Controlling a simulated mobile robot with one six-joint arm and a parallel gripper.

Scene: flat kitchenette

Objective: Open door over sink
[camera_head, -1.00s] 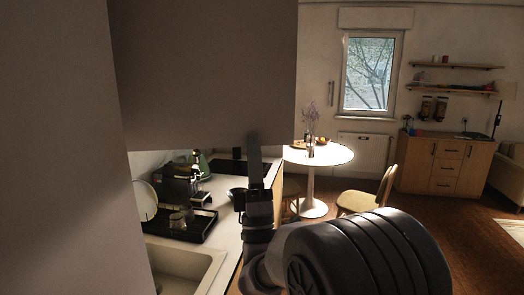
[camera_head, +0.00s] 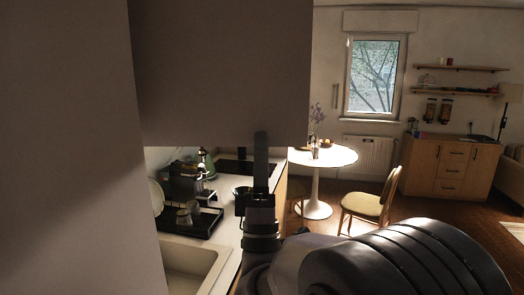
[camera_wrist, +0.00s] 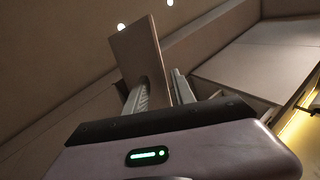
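A large plain grey cabinet door panel (camera_head: 220,70) hangs over the counter in the head view, its broad face toward me and standing out over the counter. The sink (camera_head: 188,262) lies below at the lower left, partly hidden. My gripper (camera_head: 260,150) is at the panel's lower edge, right of its middle. In the wrist view, the panel (camera_wrist: 137,50) rises between the two fingers of my gripper (camera_wrist: 162,85). The fingers stand apart, with a gap visible on the right finger's side. Contact on the left finger's side cannot be made out.
A tall grey surface (camera_head: 65,150) fills the left side, close to me. A black drying tray (camera_head: 190,222) and a coffee machine (camera_head: 185,182) stand on the counter. A round white table (camera_head: 330,157) and a chair (camera_head: 368,205) stand at the right, with open floor around them.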

